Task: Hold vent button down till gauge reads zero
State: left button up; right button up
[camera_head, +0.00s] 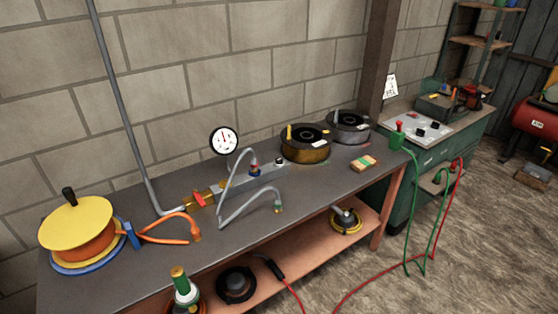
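A round white-faced gauge (223,140) with a black rim and red marks stands above the bench, near the wall. Its reading is too small to tell. Below it, a grey metal manifold block (268,175) lies along the bench, joined to a brass valve with a red handle (200,199). A small dark knob-like part (279,162) sits on the block's right end; I cannot tell whether it is the vent button. Grey hoses arch in front of the block and partly cover it. Neither of my grippers is in view.
A green cabinet (440,150) and red and green cables are at right.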

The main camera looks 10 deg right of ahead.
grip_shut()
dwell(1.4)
